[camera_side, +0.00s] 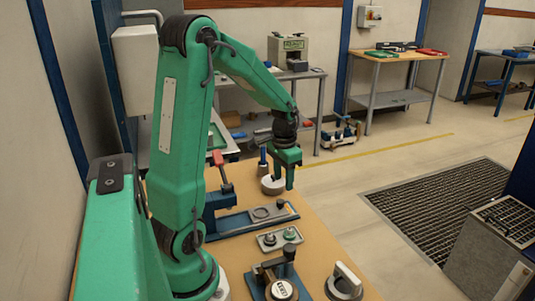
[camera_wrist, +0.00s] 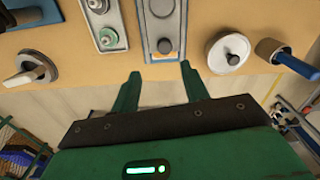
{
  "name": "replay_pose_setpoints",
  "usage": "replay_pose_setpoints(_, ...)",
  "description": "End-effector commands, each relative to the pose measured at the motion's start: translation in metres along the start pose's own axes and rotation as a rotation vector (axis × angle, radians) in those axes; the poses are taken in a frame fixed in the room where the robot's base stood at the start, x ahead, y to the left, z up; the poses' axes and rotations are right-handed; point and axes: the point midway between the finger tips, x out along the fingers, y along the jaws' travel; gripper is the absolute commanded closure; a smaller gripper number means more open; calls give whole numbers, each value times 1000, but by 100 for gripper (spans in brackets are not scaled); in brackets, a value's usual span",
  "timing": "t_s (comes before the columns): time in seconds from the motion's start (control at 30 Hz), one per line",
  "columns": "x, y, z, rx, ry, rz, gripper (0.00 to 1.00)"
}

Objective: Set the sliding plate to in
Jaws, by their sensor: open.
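The sliding plate (camera_side: 262,213) is a flat grey piece with a round recess and a small dark knob, set on a blue base on the bench. In the wrist view the sliding plate (camera_wrist: 163,28) runs up from just beyond my fingertips, its dark knob at the near end. My gripper (camera_side: 283,184) points down over the bench, near the knob end of the plate. In the wrist view my gripper (camera_wrist: 160,70) is open and empty, its two green fingers apart. The knob lies between and beyond the fingertips, and I see no contact.
A white round piece with a dark knob (camera_wrist: 228,52) and a blue-handled peg (camera_wrist: 272,50) stand right of the plate. A plate with two knobs (camera_wrist: 104,27) and a grey disc with a handle (camera_wrist: 30,70) lie left. A red-handled clamp (camera_side: 219,170) stands beside the plate.

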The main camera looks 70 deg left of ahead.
Motion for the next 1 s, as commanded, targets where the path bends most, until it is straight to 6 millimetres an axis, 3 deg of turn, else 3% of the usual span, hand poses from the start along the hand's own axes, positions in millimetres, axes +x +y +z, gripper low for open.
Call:
replay_pose_setpoints(0.47, 12, -7, 0, -5, -12, 5, 55)
replay_pose_setpoints(1.0, 68, -8, 2, -5, -14, 6, 55)
